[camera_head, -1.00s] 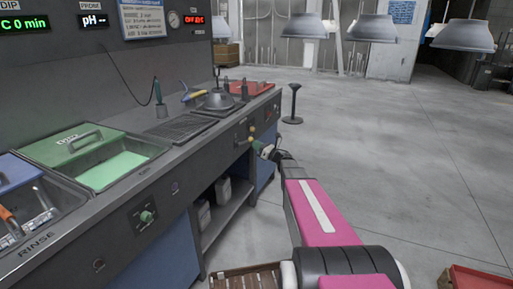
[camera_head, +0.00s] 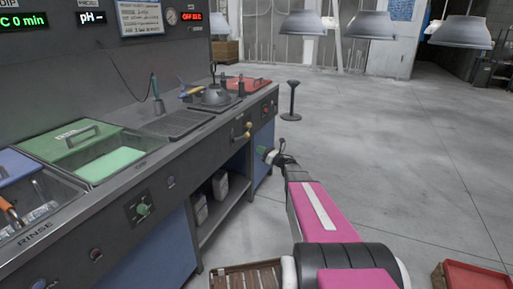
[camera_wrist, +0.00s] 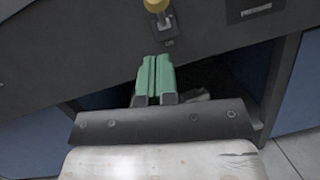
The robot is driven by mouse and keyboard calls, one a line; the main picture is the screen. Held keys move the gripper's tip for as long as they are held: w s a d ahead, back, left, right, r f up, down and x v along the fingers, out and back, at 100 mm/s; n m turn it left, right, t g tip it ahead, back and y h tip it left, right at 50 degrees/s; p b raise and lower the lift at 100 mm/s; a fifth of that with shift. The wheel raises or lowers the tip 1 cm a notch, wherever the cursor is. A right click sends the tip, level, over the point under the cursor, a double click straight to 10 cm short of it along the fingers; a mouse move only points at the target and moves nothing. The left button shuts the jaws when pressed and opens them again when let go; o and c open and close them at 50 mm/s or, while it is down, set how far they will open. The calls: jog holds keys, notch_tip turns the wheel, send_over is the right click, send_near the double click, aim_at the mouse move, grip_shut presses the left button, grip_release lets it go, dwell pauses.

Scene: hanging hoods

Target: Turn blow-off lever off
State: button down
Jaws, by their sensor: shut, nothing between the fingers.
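A small yellow lever or knob (camera_head: 246,130) sits on the counter's dark front panel in the head view. It also shows in the wrist view as a yellow knob (camera_wrist: 157,6) on a small plate at the top edge, partly cut off. I cannot read a label naming it as the blow-off lever, and its position is unclear. My gripper (camera_head: 262,152) is just right of and below it in the head view, apart from it. In the wrist view my gripper's green fingers (camera_wrist: 155,60) are together and empty, below the knob and its plate.
A shelf with containers (camera_head: 220,186) is below. A black stand (camera_head: 291,97) is beyond.

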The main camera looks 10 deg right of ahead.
jog(key=v, duration=0.7)
jog(key=shift+r, duration=0.3)
jog(key=s+f+m+g+h, duration=0.4)
jog(key=m+h, duration=0.5)
jog(key=m, duration=0.8)
jog(key=s+f+m+g+h, duration=0.1)
jog(key=s+f+m+h, duration=0.2)
jog(key=s+m+h, duration=0.95)
jog(key=s+a+f+m+g+y, duration=0.3)
jog(key=s+a+m+g+y, duration=0.3)
jog(key=m, duration=0.8)
jog(key=s+a+g, duration=0.3)
jog(key=s+a, duration=0.1)
jog(key=s, duration=0.1)
jog(key=shift+s+a, duration=0.15)
jog(key=shift+a, duration=0.1)
